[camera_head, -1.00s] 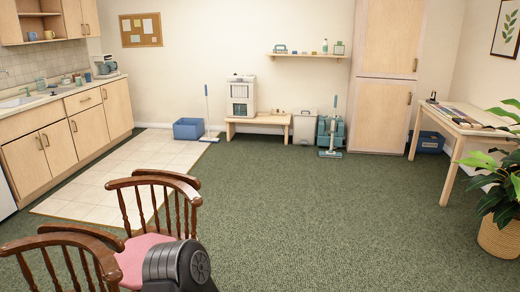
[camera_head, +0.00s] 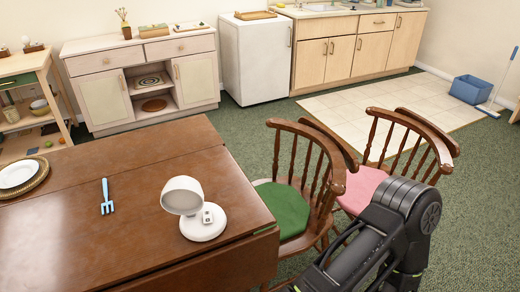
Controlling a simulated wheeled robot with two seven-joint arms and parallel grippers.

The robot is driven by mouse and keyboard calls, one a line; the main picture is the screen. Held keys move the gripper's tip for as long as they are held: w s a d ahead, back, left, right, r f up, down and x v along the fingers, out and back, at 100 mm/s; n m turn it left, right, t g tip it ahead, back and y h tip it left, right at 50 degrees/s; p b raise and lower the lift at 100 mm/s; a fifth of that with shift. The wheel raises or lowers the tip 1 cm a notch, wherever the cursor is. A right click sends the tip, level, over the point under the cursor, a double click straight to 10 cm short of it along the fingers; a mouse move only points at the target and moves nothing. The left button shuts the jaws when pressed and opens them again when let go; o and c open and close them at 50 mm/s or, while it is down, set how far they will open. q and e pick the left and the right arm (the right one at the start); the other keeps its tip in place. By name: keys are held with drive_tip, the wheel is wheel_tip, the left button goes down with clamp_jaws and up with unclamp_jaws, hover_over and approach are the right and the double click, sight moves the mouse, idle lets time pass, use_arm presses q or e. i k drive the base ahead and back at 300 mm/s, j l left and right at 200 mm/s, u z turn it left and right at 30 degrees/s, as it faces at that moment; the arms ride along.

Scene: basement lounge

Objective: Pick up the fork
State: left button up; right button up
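A light-blue fork (camera_head: 106,197) lies on the brown wooden table (camera_head: 120,241), left of the middle of the camera_head view. Its handle points away from me and its tines point toward me. The fork is clear of other things. A dark arm link of mine is at the lower right of the view, over the chair side. Neither of my grippers shows in the view, so nothing of their fingers can be seen.
A white lamp-like object (camera_head: 200,222) stands right of the fork. A white plate (camera_head: 17,174) on a woven mat lies at the left. Chairs with a green cushion (camera_head: 282,210) and a pink cushion (camera_head: 362,190) stand at the table's right. Green carpet lies beyond.

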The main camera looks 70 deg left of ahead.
sight(104, 181)
drive_tip(key=u, duration=2.1)
